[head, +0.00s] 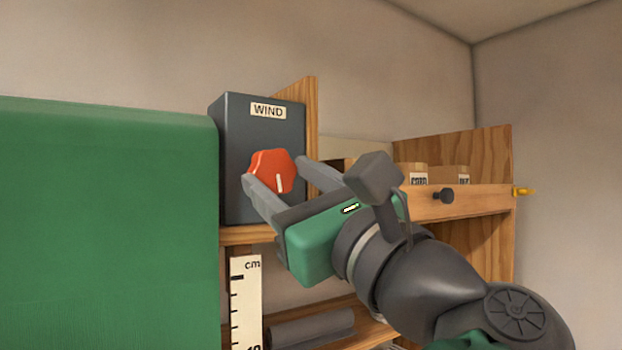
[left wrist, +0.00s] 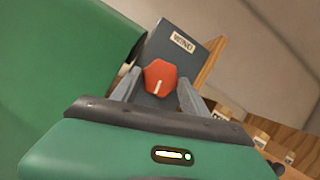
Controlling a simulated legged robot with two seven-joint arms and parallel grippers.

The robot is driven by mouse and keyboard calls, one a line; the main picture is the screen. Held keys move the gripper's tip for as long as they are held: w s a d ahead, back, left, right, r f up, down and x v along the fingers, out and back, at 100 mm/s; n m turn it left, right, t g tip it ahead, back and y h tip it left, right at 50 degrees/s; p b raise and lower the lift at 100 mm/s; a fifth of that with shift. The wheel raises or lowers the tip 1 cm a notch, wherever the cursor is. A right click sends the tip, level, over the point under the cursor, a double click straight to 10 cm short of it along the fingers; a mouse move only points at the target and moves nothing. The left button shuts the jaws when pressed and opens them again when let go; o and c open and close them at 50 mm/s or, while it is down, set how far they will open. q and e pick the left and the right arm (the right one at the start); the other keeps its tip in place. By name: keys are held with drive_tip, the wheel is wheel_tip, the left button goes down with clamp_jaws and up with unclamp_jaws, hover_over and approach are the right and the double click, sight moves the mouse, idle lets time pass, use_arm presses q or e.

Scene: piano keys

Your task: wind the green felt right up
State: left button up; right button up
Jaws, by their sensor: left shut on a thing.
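The green felt (head: 105,220) hangs as a large smooth sheet filling the left of the head view; its lower edge is out of frame. It also fills the upper left of the left wrist view (left wrist: 60,60). To its right stands a dark grey box (head: 235,165) labelled WIND. A red faceted knob (head: 268,162) with a white pointer line is on the box's front, the line pointing roughly down. My left gripper (head: 274,171) is shut on the knob, one finger on each side, as the left wrist view also shows (left wrist: 159,79). My right gripper is not in view.
A white cm scale (head: 247,310) stands below the box, beside the felt. A dark roll (head: 312,327) lies on a lower shelf.

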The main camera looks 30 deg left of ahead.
use_arm(q)
drive_tip(key=shift+w+n+g+p, duration=0.2)
drive_tip(key=shift+n+g+p, duration=0.15)
drive_tip(key=shift+n+g, duration=1)
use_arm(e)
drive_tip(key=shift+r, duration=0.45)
use_arm(q)
drive_tip(key=shift+n+t, duration=0.35)
drive_tip(key=shift+n, duration=0.2)
drive_tip(key=o, duration=1.1)
drive_tip(key=shift+o, duration=1.2)
drive_tip(key=shift+w+a, duration=0.15)
drive_tip(key=shift+a, duration=0.05)
drive_tip(key=shift+o, duration=0.2)
drive_tip(key=shift+w+a+f, duration=0.15)
drive_tip(key=shift+w+a, duration=0.1)
drive_tip(key=shift+a, duration=0.2)
drive_tip(key=b+v, duration=0.5)
drive_tip(key=v, duration=1.2)
drive_tip(key=shift+f, duration=0.2)
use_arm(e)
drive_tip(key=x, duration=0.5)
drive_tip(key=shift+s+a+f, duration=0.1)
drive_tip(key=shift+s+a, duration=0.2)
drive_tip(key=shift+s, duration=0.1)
